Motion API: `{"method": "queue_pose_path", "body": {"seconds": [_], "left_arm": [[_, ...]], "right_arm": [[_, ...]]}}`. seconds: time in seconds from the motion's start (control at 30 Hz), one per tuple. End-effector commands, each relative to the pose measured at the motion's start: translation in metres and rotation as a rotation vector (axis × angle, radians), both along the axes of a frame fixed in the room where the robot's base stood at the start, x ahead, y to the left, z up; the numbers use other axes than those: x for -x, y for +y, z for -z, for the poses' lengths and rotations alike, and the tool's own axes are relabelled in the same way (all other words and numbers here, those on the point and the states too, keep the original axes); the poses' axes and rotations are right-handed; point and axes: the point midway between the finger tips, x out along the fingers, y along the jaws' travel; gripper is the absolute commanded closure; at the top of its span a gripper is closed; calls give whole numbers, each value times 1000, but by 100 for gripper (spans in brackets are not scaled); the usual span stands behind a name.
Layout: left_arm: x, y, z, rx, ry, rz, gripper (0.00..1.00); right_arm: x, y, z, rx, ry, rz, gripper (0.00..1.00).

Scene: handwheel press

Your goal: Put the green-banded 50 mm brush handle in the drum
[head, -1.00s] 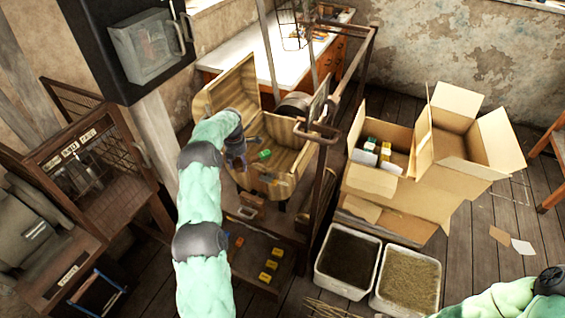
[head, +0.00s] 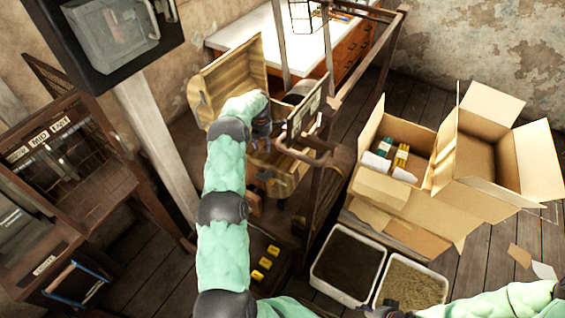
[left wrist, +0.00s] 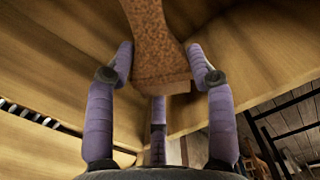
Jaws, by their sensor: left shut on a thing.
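The drum (head: 226,84) is a pale slatted wooden vessel with its lid raised, in the upper middle of the head view. My left gripper (head: 262,130) is at the drum's opening, partly hidden by my own arm. In the left wrist view my left gripper (left wrist: 164,80) is shut on a brown, speckled handle-shaped piece (left wrist: 152,45) that flares to a flat end. No green band shows on the visible part, and its far end is cut off by the picture edge. Pale wooden boards surround it there.
A dark metal frame (head: 322,190) stands just right of the drum. Several yellow blocks (head: 265,263) lie on a low dark shelf below. Open cardboard boxes (head: 410,205) and two white tubs (head: 345,262) stand to the right. A wooden cabinet (head: 60,165) is at left.

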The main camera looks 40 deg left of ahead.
Motion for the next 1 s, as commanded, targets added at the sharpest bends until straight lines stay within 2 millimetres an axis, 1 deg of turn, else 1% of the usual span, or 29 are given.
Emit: {"method": "queue_pose_path", "body": {"seconds": [0.03,0.1,0.17,0.23,0.4,0.57,0.7,0.83,0.93,1.0], "left_arm": [[0,0,13,1,1,0,90],[0,0,26,2,2,0,90],[0,0,35,1,1,0,90],[1,0,49,1,1,0,90],[1,0,72,1,1,-1,90],[0,0,80,-1,1,-51,90],[0,-1,80,-2,3,-141,90],[1,-2,81,-2,6,-194,90],[1,-2,90,-1,9,-206,90],[1,-3,102,-2,10,-206,90]], "right_arm": [[0,0,7,0,1,0,34],[0,0,12,0,1,0,34],[0,0,16,0,0,0,34],[0,0,21,0,0,0,34],[0,0,30,0,0,0,34],[0,0,43,0,0,0,34],[0,0,56,0,0,0,34],[0,0,63,0,0,0,34],[0,0,67,0,0,0,34],[0,0,71,0,0,0,34]]}}
